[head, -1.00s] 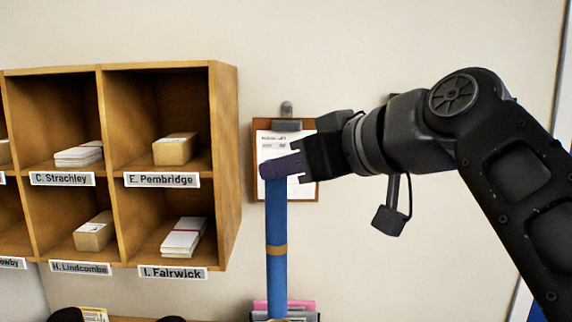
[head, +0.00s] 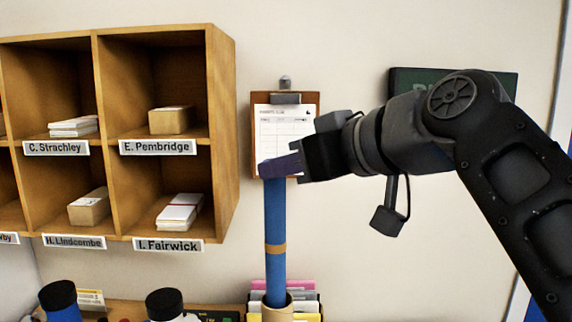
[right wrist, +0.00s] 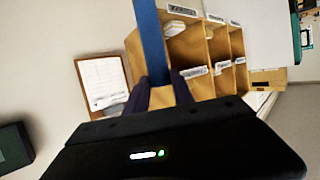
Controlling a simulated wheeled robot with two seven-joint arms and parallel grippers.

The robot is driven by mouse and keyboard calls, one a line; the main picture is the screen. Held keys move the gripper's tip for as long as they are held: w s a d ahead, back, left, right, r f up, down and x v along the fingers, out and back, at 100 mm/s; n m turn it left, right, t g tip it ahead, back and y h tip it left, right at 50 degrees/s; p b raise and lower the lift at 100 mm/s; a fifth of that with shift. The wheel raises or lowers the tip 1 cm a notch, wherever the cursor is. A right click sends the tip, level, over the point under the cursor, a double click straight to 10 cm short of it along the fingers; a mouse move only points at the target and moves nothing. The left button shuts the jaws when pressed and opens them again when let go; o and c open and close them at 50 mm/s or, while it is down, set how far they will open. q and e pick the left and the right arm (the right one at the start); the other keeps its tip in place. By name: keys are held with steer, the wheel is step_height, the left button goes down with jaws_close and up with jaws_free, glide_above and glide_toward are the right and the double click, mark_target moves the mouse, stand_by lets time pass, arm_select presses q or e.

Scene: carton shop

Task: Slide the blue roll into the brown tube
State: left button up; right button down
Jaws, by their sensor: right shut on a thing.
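The blue roll (head: 275,215) is long, thin and upright, with a tan band around its middle. My right gripper (head: 282,166) is shut on its top end. In the right wrist view the roll (right wrist: 151,40) runs up from between the two fingers (right wrist: 160,92). The brown tube (head: 277,314) stands upright below, cut off by the bottom edge of the head view. The roll's lower end is at the tube's mouth and appears to be just inside the rim; how deep cannot be told. My left gripper is not in view.
A wooden pigeonhole shelf (head: 222,130) with parcels and envelopes is at the left. A clipboard (head: 313,110) hangs on the wall behind the roll. Two dark-capped bottles (head: 164,303) stand at the lower left. Colored folders (head: 305,297) are beside the tube.

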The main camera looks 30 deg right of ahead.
steer(key=shift+f+b, duration=3.35)
steer(key=shift+f, duration=0.4)
steer(key=c, duration=1)
jaws_free()
glide_toward(282, 217)
steer(key=shift+w+f+b, duration=0.2)
steer(key=shift+w+b, duration=0.1)
steer(key=shift+w, duration=0.3)
